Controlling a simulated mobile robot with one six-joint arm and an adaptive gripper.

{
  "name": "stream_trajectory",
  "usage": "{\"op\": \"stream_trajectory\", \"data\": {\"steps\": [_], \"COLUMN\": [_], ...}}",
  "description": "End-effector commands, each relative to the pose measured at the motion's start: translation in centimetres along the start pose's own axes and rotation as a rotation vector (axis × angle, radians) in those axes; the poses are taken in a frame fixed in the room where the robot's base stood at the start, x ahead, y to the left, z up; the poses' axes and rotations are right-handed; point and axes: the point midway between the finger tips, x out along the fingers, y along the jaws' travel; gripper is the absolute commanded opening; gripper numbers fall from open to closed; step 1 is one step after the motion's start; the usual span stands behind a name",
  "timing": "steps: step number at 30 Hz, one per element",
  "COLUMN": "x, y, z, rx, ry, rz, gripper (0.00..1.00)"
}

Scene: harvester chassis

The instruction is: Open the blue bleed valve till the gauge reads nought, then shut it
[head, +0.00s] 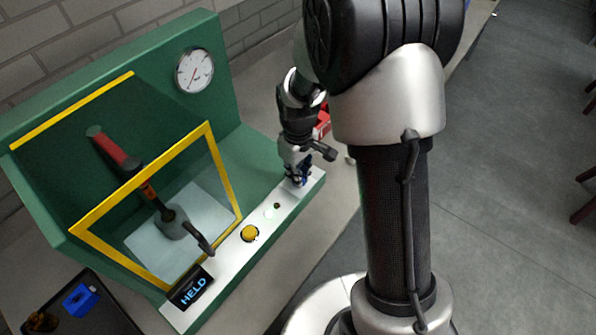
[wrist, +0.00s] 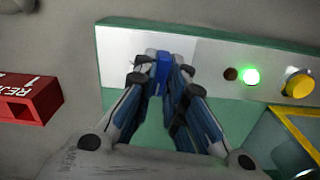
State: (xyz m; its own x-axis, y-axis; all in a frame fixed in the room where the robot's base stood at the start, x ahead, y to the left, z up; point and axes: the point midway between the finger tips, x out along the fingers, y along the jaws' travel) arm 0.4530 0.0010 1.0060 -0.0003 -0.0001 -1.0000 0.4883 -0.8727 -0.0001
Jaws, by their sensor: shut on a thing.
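The blue bleed valve (wrist: 162,68) is at the end of the white front panel, between my fingertips in the wrist view. My gripper (wrist: 160,75) is shut on it; in the head view my gripper (head: 297,178) is at the panel's right end and mostly covers the valve. The round white gauge (head: 194,70) is on the green back wall. Its thin red needle is too small to read with certainty. A dark display (head: 192,289) on the panel shows "HELD".
A yellow button (head: 250,233) and a lit green lamp (wrist: 250,76) sit along the panel. A yellow-framed clear guard (head: 207,130) stands over a red-handled lever (head: 115,148). A red reject box (wrist: 30,100) stands beside the bench. A dark tray with a blue part (head: 80,299) is at lower left.

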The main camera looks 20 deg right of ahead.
Motion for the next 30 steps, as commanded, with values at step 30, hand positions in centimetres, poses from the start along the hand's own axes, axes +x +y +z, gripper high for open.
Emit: {"op": "stream_trajectory", "data": {"steps": [30], "x": [-0.02], "y": [0.01], "z": [-0.03], "rx": [-0.135], "ry": [0.001], "rz": [0.001], "gripper": [0.23]}}
